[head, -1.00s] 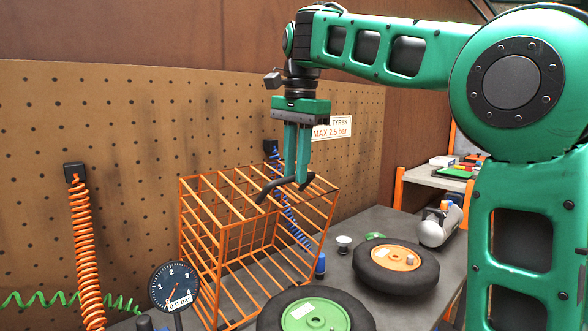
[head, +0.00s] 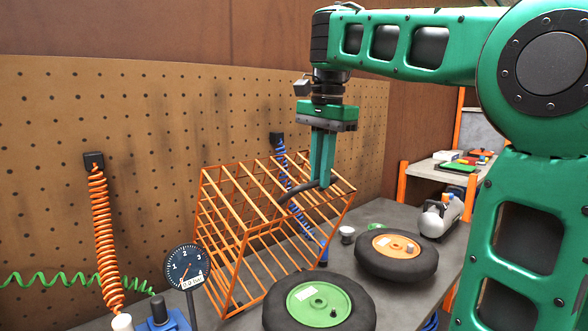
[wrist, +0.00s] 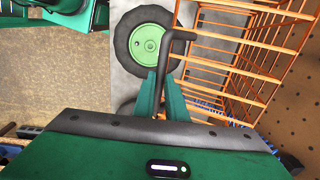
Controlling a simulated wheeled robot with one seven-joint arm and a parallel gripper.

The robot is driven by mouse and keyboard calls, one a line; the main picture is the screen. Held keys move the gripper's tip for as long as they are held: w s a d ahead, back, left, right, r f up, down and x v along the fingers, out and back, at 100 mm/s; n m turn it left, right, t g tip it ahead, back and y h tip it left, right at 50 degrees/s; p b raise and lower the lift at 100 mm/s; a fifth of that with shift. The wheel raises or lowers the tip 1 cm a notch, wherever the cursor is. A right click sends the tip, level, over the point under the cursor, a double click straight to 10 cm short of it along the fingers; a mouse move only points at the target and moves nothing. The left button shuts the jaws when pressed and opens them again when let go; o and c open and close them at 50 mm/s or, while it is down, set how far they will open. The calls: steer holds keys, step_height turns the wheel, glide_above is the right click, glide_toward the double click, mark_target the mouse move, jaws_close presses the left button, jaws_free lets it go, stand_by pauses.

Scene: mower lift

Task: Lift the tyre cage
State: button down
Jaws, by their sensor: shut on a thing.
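The orange wire tyre cage (head: 237,240) stands tilted on the grey bench, leaning to the right. It also shows in the wrist view (wrist: 240,60). A dark bar handle (head: 292,195) runs across its upper side, and it also shows in the wrist view (wrist: 170,65). My gripper (head: 321,184) points straight down and is shut on the handle. Its fingers also show in the wrist view (wrist: 164,90). I see no tyre inside the cage. The lower back of the cage is partly hidden by its own bars.
A green-hubbed wheel (head: 274,312) and an orange-hubbed wheel (head: 372,262) lie on the bench (head: 405,312) in front and to the right. A pressure gauge (head: 187,268) stands close left of the cage. A blue coiled hose (head: 283,165) hangs behind it. A silver tank (head: 436,218) sits farther right.

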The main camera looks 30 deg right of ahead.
steer(key=shift+s, duration=0.1)
steer(key=c, duration=1.8)
jaws_free()
steer(key=shift+r, duration=0.15)
steer(key=shift+s+r, duration=0.15)
steer(key=shift+r, duration=0.8)
step_height(320, 180, up, 8)
steer(key=shift+s+r, duration=0.15)
steer(key=shift+r, duration=0.05)
